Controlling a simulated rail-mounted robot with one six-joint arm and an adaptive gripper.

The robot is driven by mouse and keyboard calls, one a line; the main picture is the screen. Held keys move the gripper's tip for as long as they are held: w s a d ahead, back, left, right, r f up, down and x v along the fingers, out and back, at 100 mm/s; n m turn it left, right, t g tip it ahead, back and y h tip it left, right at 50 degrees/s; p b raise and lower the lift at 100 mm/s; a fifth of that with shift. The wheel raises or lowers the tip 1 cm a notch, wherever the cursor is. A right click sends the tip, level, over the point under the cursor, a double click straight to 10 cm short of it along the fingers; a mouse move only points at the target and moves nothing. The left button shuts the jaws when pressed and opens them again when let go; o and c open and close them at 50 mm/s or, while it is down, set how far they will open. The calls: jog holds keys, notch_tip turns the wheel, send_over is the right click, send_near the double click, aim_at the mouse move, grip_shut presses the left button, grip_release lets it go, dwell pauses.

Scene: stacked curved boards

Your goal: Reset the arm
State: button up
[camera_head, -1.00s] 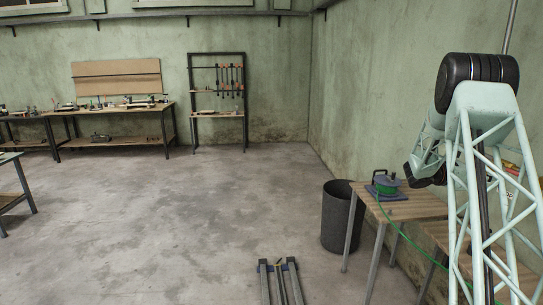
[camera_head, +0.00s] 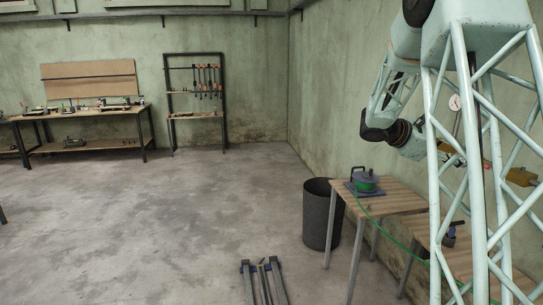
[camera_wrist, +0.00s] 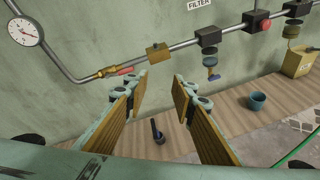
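My gripper (camera_wrist: 158,95) is open in the wrist view. Its two fingers with brown ribbed inner pads stand well apart, and nothing is held between them. Beyond and below the fingers is a wooden tabletop (camera_wrist: 235,108) against a green wall. A small dark upright tool (camera_wrist: 158,131) stands on the wood, seen through the gap and apart from the fingers. In the head view my light green lattice arm fills the right side, folded near the wall; the gripper's fingers cannot be made out there.
A pipe with a gauge (camera_wrist: 25,31), valves and a red knob (camera_wrist: 266,26) runs along the wall. A blue-grey cup (camera_wrist: 258,101) stands on the wood.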

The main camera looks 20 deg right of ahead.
jog(key=s+a+r+m+t+y, duration=0.15)
jog(key=s+a, duration=0.35)
jog(key=a, duration=0.5)
jog(key=s+a+r+m+y, duration=0.1)
jog(key=s+a+m+y, duration=0.1)
jog(key=s+a, duration=0.5)
jog(key=s+a+r+m+t+y, duration=0.1)
jog(key=s+a+m+y, duration=0.1)
jog(key=a, duration=1)
jog(key=s+a+f+m+t+y, duration=0.1)
jog(key=s+a+y, duration=0.1)
jog(key=s+a, duration=0.5)
jog(key=s+a+f+m+t+y, duration=0.2)
jog(key=s+a, duration=0.4)
jog(key=a, duration=0.9)
jog(key=s+a+f+m+t+y, duration=0.1)
jog(key=s+a+f+m+y, duration=0.1)
jog(key=s+a+y, duration=0.2)
jog(key=shift+s+a, duration=1.8)
jog(key=shift+a, duration=1.9)
jog(key=shift+t, duration=0.25)
